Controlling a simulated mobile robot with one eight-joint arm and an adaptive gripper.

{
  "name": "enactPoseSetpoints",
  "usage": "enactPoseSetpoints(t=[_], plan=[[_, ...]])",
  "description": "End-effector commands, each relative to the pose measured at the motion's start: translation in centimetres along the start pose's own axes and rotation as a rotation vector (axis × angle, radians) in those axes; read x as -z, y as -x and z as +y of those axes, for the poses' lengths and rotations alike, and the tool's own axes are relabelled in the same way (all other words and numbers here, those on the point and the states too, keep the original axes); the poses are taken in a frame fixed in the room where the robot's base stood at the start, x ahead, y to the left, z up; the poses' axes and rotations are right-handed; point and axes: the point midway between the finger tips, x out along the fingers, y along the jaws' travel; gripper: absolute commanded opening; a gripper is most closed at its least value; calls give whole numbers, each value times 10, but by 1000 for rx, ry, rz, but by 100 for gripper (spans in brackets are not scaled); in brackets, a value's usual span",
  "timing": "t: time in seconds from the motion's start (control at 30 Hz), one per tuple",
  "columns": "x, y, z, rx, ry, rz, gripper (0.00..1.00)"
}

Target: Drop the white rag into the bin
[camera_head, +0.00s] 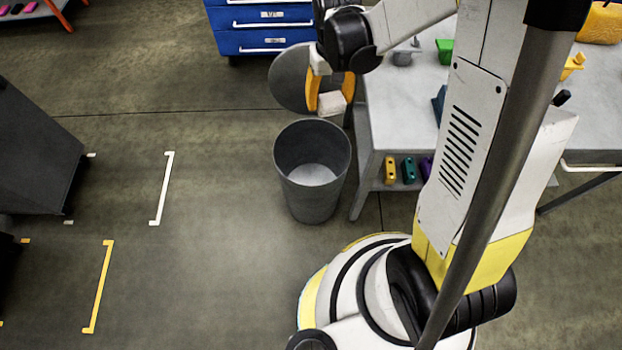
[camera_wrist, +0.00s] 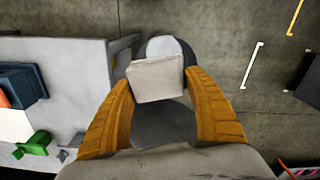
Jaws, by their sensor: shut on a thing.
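The white rag (camera_head: 331,102) is a small pale block-like bundle held between the orange fingers of my gripper (camera_head: 330,98). In the wrist view the rag (camera_wrist: 156,79) sits between the tips of my gripper (camera_wrist: 157,82). The bin (camera_head: 312,192) is a dark grey open-topped cylinder on the floor, and its visible inside looks empty. In the head view my gripper and the rag appear just above and behind the bin's far rim. In the wrist view part of the bin (camera_wrist: 187,52) shows beyond the rag, which hides some of it.
A blue drawer cabinet (camera_head: 262,24) is behind.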

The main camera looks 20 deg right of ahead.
Motion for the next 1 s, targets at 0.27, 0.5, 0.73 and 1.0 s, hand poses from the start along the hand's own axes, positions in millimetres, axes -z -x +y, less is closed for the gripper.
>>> enactPoseSetpoints(t=[0.27, 0.5, 0.73, 1.0], plan=[[0, 0, 0, 0, 2, 0, 23], [0, -1, 0, 0, 2, 0, 23], [27, -47, 1, 0, 2, 0, 23], [91, -177, 6, 0, 2, 0, 23]])
